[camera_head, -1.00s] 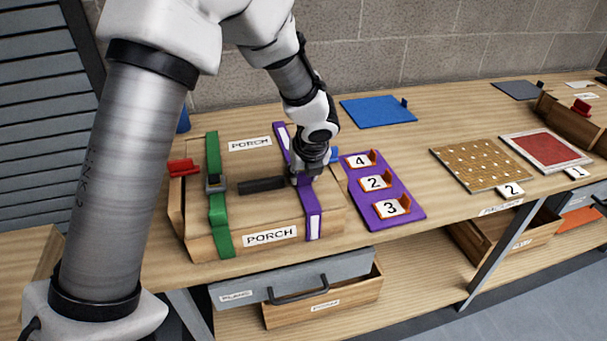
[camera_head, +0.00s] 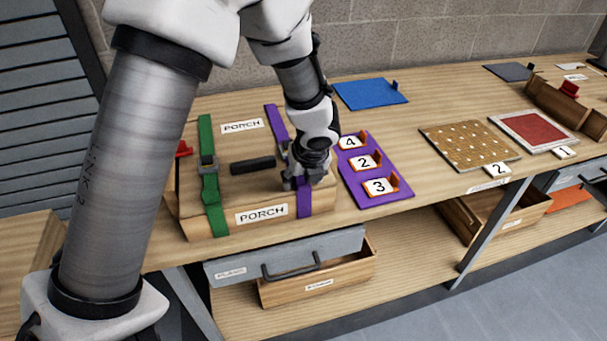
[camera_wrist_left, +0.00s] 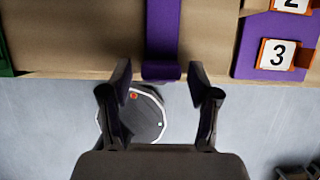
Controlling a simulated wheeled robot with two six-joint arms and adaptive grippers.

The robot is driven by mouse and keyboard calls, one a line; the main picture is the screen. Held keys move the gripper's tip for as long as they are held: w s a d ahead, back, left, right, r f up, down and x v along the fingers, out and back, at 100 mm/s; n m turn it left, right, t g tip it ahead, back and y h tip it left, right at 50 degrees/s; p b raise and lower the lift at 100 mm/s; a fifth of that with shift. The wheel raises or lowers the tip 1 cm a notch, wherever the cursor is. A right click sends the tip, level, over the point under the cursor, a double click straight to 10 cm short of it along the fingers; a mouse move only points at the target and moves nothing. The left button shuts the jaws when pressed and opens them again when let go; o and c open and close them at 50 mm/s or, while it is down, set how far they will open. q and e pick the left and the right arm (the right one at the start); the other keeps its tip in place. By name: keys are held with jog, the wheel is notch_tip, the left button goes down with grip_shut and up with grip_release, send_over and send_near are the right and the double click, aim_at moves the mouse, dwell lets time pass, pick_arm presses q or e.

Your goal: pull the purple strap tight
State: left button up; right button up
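The purple strap (camera_head: 304,203) runs front to back over the right part of a wooden case (camera_head: 335,205) labelled PORCH. It lies flat and plain purple, with a grey buckle (camera_head: 283,148) partly hidden by my gripper. My left gripper (camera_head: 303,182) is over the strap near the case's front edge. In the left wrist view, the fingers (camera_wrist_left: 160,84) are apart with nothing held. The strap (camera_wrist_left: 162,30) ends in a rolled purple edge just ahead, centred between the fingertips. My right gripper is not in view.
A green strap (camera_head: 209,185) with a buckle crosses the case's left part. A dark handle (camera_head: 253,165) lies between the straps. A purple board (camera_head: 362,194) with numbered tags stands close on the right. A blue panel (camera_head: 370,94) lies behind. An open drawer (camera_head: 318,286) is below.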

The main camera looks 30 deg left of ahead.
pick_arm(q)
jog(key=shift+r, duration=0.25)
jog(key=v, duration=1.1)
jog(key=shift+r, duration=0.2)
jog(key=shift+d, duration=0.1)
